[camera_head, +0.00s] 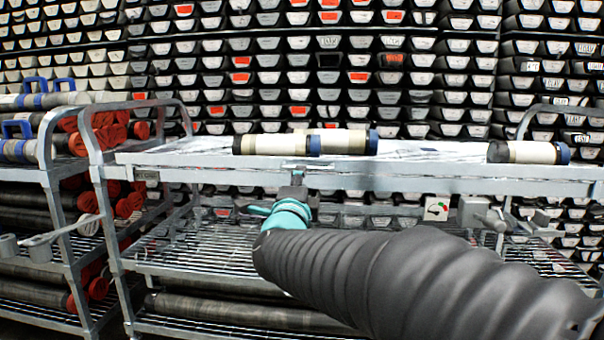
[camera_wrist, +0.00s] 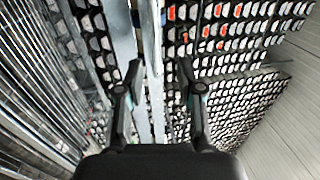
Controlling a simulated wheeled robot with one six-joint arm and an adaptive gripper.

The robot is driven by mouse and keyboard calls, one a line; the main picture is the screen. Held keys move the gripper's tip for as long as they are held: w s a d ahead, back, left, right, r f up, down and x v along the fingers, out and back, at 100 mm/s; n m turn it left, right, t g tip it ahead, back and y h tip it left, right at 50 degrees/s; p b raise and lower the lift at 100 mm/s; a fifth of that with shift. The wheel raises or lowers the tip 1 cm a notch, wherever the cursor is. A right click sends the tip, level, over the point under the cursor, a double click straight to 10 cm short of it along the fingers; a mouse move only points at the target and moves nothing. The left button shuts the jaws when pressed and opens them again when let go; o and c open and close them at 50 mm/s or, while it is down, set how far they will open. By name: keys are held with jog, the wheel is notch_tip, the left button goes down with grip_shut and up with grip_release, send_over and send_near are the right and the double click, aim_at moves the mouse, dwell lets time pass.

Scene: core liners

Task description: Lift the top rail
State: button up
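The top rail (camera_head: 430,182) is a long pale grey metal bar along the front of the cart's upper shelf, roughly level. My gripper (camera_head: 296,172) is at the rail's front, left of its middle. In the wrist view my gripper (camera_wrist: 160,68) has its two dark fingers spread apart with nothing clamped. A pale bar, seemingly the top rail (camera_wrist: 152,45), runs upright in the picture between the fingers. Another pale bar (camera_wrist: 122,35) passes by the left finger. I cannot tell whether a finger touches the rail.
Core tubes (camera_head: 275,145) lie on the upper shelf behind the rail, with another tube (camera_head: 527,152) at right. A wire shelf (camera_head: 200,258) lies below. A second cart (camera_head: 50,172) with red-capped tubes stands left. Stacked core trays (camera_head: 330,75) fill the back.

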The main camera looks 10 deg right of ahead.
jog(key=shift+v, duration=1.6)
jog(key=a+f+n+g+y, duration=0.4)
jog(key=a+f+n+y, duration=0.45)
jog(key=n, duration=0.25)
jog(key=s+a+f+n+g+y+p, duration=0.1)
jog(key=s+a+f+n+g+y, duration=0.1)
jog(key=s+f+n+g, duration=0.35)
jog(key=s+d+f+n+g+h+p, duration=0.1)
jog(key=s+d+f+n+g+p, duration=0.2)
jog(key=s, duration=0.5)
jog(key=s+d+f+n+g+h, duration=0.1)
jog(key=s+d+f+n, duration=0.25)
jog(key=s, duration=0.45)
jog(key=s+d+r+m+h+p, duration=0.1)
jog(key=s+d+r+h+p, duration=0.1)
jog(key=s+d+r+p, duration=0.2)
jog(key=s+d, duration=0.3)
jog(key=d, duration=0.1)
jog(key=shift+s+d+r, duration=0.3)
jog(key=shift+r, duration=0.1)
